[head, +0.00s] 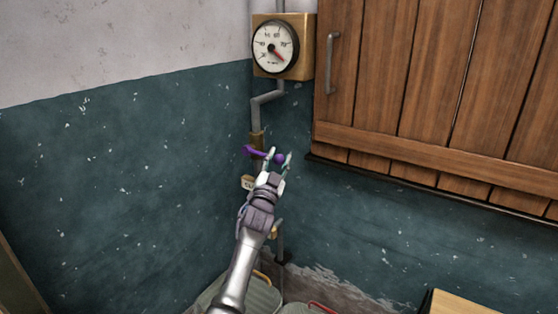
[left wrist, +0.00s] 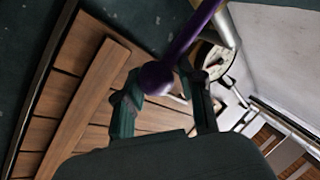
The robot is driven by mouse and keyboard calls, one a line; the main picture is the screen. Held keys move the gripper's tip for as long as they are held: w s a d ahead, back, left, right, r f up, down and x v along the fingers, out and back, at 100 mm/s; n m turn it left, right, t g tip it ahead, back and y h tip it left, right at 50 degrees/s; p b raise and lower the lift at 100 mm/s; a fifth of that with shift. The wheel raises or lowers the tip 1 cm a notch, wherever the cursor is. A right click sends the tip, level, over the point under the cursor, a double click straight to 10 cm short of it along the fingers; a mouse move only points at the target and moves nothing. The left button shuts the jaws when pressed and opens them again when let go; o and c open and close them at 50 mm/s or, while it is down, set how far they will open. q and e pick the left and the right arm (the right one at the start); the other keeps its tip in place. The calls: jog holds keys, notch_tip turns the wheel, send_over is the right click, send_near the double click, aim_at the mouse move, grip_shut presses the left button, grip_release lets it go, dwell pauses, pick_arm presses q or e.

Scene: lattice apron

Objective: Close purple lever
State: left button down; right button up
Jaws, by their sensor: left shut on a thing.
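The purple lever (head: 254,152) sits on a brass valve body (head: 257,138) on a grey pipe, below the gauge in the wall corner. Its handle lies roughly level and ends in a round purple knob at the right. My left gripper (head: 280,156) reaches up from below, with its fingers on either side of the knob, shut on the lever. In the left wrist view, the purple lever (left wrist: 188,43) slants from the top to its knob between the fingers of my left gripper (left wrist: 165,84). A tag below the valve is partly hidden. My right gripper is not in view.
A round gauge (head: 275,47) on a brass box hangs above the valve. A wooden shutter (head: 410,85) with a metal handle (head: 333,63) fills the upper right. Below stand greenish lidded containers (head: 258,298) and a wooden box (head: 462,303). The left wall is clear.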

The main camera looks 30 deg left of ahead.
pick_arm(q)
jog(key=shift+a+f, duration=0.2)
jog(key=shift+f, duration=0.15)
jog(key=c, duration=1)
grip_release()
jog(key=o, duration=0.4)
jog(key=shift+w+a+f, duration=0.1)
jog(key=shift+a, duration=0.15)
jog(key=shift+o, duration=0.2)
jog(key=shift+d, duration=0.1)
jog(key=v, duration=1.2)
